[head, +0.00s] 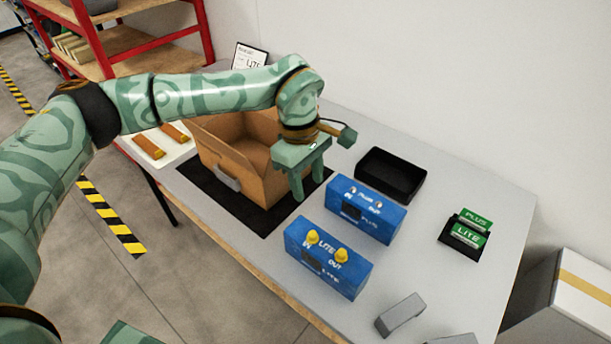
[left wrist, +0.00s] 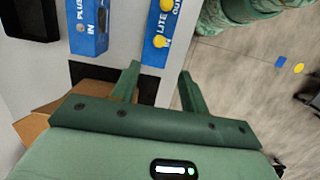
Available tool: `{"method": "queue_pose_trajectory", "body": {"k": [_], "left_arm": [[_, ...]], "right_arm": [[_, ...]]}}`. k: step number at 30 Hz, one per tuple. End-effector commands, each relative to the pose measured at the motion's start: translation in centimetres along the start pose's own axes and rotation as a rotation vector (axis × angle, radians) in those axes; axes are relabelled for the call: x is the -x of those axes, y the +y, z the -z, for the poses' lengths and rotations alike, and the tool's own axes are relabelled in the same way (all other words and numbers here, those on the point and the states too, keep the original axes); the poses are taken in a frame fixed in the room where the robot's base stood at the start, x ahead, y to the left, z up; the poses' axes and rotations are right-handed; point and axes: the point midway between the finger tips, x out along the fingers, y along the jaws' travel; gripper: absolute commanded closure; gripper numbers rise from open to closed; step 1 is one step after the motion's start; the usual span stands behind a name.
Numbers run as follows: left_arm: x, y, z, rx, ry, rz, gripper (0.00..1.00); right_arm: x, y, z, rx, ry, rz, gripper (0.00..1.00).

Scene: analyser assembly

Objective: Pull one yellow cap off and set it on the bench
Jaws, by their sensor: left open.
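Two yellow caps, the left one (head: 312,237) and the right one (head: 341,255), sit on top of the blue LITE unit (head: 327,273) on the bench (head: 420,262). In the left wrist view the cap near the IN label (left wrist: 160,41) and the cap near OUT (left wrist: 168,5) show on the LITE unit (left wrist: 153,56). My left gripper (head: 308,188) is open and empty, pointing down above the bench, behind the LITE unit and left of the blue PLUS unit (head: 366,216). In the left wrist view the gap between its fingers (left wrist: 160,72) lies below the IN cap. My right gripper is not in view.
An open cardboard box (head: 226,172) stands on a black mat (head: 262,223) at left. A black tray (head: 390,175) lies behind the PLUS unit. A holder with green PLUS and LITE cards (head: 468,230) is at right. Grey blocks (head: 400,314) lie near the front.

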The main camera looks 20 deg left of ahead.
Motion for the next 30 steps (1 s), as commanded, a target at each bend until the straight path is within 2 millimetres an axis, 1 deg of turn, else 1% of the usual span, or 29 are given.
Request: {"method": "queue_pose_trajectory", "body": {"k": [1, 3, 5, 7, 11, 15, 21, 25, 30], "left_arm": [[0.1, 0.0, 0.5, 0.003, 0.018, 0.003, 0.55], [-0.3, -0.1, 0.7, 0.004, 0.026, 0.007, 0.55], [-1.0, -0.1, 0.7, 0.004, 0.026, 0.009, 0.55], [-2.2, -0.1, 0.7, 0.004, 0.024, 0.01, 0.55], [-5.2, -0.2, 0.6, 0.004, 0.022, 0.011, 0.55], [-8.6, -0.2, 0.7, 0.004, 0.02, 0.01, 0.55], [-12.9, -0.2, 0.7, 0.004, 0.02, 0.009, 0.55], [-14.8, -0.2, 0.8, 0.005, 0.02, 0.008, 0.55], [-15.9, -0.1, 0.8, 0.004, 0.02, 0.005, 0.55]], "right_arm": [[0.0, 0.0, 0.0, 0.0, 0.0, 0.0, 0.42], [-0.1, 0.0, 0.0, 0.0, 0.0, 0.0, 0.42], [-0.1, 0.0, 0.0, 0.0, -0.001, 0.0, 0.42], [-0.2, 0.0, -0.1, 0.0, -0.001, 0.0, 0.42], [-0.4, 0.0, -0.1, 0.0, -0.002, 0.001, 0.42], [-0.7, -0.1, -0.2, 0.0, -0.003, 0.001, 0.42], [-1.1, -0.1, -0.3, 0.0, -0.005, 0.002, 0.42], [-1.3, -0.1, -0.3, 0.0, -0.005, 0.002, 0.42], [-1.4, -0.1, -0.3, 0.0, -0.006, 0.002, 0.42]]}}
